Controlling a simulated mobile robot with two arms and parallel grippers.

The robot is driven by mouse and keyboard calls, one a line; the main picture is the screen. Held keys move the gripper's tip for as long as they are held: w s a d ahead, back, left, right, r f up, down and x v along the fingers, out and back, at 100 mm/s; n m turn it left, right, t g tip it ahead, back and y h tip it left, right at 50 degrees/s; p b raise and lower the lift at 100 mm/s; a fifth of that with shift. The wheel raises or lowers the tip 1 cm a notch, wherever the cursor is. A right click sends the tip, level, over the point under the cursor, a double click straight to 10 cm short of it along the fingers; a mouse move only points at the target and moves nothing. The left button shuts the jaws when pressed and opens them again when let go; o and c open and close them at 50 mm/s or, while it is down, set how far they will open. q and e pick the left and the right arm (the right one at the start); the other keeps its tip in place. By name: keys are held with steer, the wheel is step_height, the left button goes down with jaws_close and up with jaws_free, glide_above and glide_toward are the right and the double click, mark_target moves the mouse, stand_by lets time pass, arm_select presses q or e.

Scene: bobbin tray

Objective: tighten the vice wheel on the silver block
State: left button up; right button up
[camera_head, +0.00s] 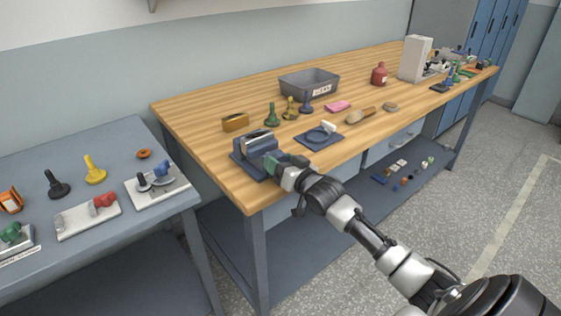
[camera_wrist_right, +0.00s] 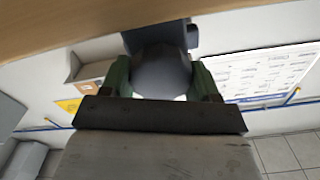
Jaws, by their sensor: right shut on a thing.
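The blue-grey vice (camera_head: 245,155) stands at the near left corner of the wooden workbench. A silver block (camera_head: 258,137) sits between its jaws at the top. My right gripper (camera_head: 288,163) is at the front of the vice, on its right side. In the right wrist view, the green fingers of my right gripper (camera_wrist_right: 160,78) are shut on the round dark grey vice wheel (camera_wrist_right: 161,68), one finger on each side. In the head view the gripper hides the wheel. How tightly the jaws press the block cannot be told. My left gripper is not in view.
Right of the vice lies a blue plate with a ring (camera_head: 319,137). Behind are a wooden block (camera_head: 235,122), green, yellow and blue pawn-shaped pieces, and a grey bin (camera_head: 309,84). A brush (camera_head: 360,116) lies farther right. A grey side table (camera_head: 125,215) stands left.

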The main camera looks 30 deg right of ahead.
steer(key=m+p, duration=0.2)
steer(key=shift+r+m, duration=0.2)
steer(key=shift+m, duration=0.1)
steer(key=shift+d+f+m+p, duration=0.1)
steer(key=shift+m+p, duration=0.45)
steer(key=shift+m, duration=0.55)
steer(key=shift+f+m, duration=0.1)
steer(key=shift+m, duration=0.7)
steer(key=shift+p, duration=0.3)
steer(key=o, duration=0.9)
steer(key=s, duration=1)
steer(key=shift+s+d+b, duration=0.3)
steer(key=shift+s+d, duration=0.1)
